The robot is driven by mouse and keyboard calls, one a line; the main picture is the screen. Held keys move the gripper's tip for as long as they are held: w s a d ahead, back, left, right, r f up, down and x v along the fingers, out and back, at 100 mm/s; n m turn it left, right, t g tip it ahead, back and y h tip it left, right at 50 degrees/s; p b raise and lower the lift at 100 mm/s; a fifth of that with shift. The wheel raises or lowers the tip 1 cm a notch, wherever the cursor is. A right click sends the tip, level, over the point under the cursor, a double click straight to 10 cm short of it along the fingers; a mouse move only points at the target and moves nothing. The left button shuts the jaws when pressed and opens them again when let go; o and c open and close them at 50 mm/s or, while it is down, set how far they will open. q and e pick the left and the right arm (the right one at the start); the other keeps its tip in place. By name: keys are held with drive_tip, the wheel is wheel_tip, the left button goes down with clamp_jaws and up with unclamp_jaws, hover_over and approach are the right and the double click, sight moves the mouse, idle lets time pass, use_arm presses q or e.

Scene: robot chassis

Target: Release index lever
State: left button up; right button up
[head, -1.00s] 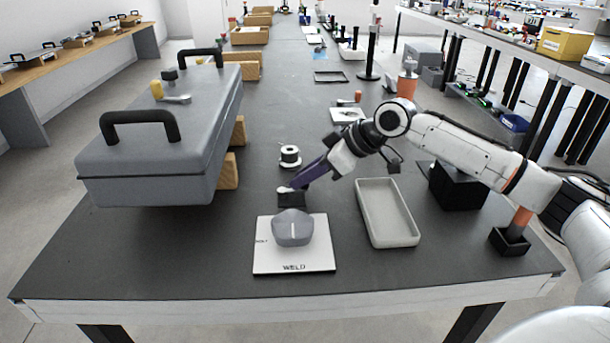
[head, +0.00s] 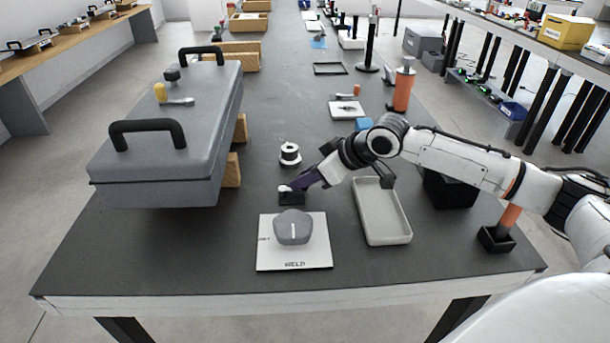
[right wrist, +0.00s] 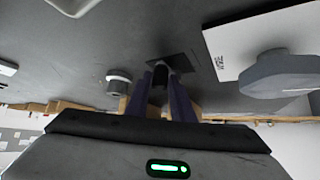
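The index lever (head: 284,188) shows as a small pale tip on a black square base (head: 292,199), behind the selector plate. My right gripper (head: 290,186) reaches down to it with purple fingers. In the right wrist view, the fingers (right wrist: 163,80) close around the lever, hiding most of it. A grey knob (head: 292,228) with a white line sits on a white plate (head: 295,262) marked WELD at the front. The line points front to back, in line with that word. The knob also shows in the right wrist view (right wrist: 282,80). My left gripper is out of view.
A grey case (head: 165,140) with black handles stands on the left. A white spool (head: 290,154) is just behind the lever. A shallow grey tray (head: 382,232) lies to the right, partly under my right arm. The table's front strip is clear.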

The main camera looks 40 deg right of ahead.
drive_tip(key=shift+o, duration=1.4)
drive_tip(key=shift+s+r, duration=0.1)
drive_tip(key=v, duration=1)
drive_tip(key=shift+p, duration=0.35)
